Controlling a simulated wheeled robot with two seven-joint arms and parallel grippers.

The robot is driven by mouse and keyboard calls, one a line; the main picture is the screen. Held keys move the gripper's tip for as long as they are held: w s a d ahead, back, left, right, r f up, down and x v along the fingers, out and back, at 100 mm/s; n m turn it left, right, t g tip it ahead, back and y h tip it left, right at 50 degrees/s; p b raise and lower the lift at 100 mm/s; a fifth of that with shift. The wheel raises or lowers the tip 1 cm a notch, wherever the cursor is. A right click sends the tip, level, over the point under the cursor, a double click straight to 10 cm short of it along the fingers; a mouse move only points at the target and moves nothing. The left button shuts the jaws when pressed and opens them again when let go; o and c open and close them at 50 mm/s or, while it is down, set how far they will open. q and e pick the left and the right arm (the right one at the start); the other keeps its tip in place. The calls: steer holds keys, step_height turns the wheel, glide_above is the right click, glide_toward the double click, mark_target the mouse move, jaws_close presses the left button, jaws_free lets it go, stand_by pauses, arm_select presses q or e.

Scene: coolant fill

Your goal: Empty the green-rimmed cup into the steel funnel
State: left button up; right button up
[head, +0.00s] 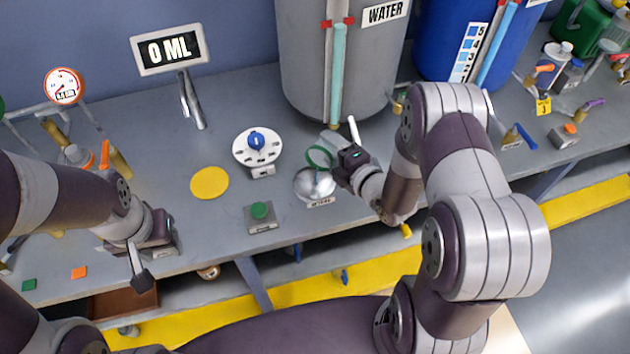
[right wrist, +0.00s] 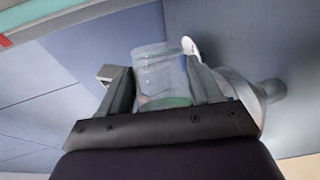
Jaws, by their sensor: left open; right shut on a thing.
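The clear green-rimmed cup (head: 319,157) is above the steel funnel (head: 314,186) in the head view, its mouth tipped toward the left. My right gripper (head: 338,152) is shut on the cup, which also shows between the fingers in the right wrist view (right wrist: 162,72). The funnel stands on the bench, partly covered by the cup and gripper; its metal also shows in the right wrist view (right wrist: 266,92). I cannot tell how much liquid is in the cup. My left gripper (head: 140,272) is open and empty at the bench's front left.
A display (head: 169,49) reads 0 ML. The grey WATER tank (head: 300,60) stands close behind the funnel. A dial with a blue knob (head: 257,141), a green button (head: 259,210) and a yellow disc (head: 209,183) are left of it. A blue tank (head: 440,45) stands back right.

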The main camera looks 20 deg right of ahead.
steer(key=shift+s+a+r, duration=0.1)
steer(key=shift+s+a, duration=0.05)
steer(key=shift+b, duration=0.35)
steer(key=shift+a+r+n+t, duration=0.1)
steer(key=shift+n+t, duration=0.2)
steer(key=shift+n, duration=0.1)
steer(key=shift+b, duration=0.3)
steer(key=shift+r, duration=0.1)
